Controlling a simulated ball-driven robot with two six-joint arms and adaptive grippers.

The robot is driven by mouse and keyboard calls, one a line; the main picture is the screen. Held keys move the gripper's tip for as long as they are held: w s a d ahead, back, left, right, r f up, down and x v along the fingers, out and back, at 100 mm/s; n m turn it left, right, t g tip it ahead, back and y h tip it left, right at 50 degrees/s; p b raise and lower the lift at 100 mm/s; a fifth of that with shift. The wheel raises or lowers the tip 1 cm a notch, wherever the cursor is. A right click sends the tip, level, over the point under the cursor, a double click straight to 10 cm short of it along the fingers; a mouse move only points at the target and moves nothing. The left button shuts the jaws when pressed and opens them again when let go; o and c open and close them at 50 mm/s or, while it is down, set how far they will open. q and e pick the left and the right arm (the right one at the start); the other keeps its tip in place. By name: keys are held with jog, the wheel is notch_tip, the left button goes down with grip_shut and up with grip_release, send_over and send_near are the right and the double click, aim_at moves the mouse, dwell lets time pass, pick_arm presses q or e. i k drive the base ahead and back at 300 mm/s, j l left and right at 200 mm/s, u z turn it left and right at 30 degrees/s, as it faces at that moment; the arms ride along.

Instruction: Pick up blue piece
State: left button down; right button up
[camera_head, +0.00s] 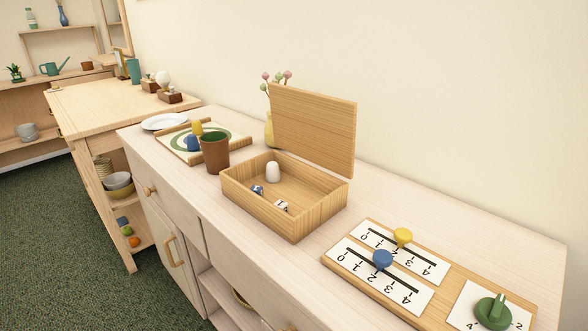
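A small blue piece (192,143) stands on a wooden tray (165,140) with a green ring pattern, at the left part of the cabinet top. A yellow piece (197,128) stands just behind it on the same tray. A brown cup (215,153) stands close to the right of the blue piece. A second blue thing, a round knob (383,259), sits on a numbered slider board (343,268) at the right, with a yellow knob (403,236) behind it. Neither of my grippers is in view.
An open wooden box (260,215) with its lid raised holds a white piece (273,172) and two dice. A vase with flowers (269,130) is behind it. A white plate (163,122) lies at the far left end. A green dial (493,311) is at the lower right.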

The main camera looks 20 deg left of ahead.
aim_at(193, 145)
jog(key=k+u, duration=0.15)
jog(key=u, duration=1.2)
jog(key=i+j, duration=0.1)
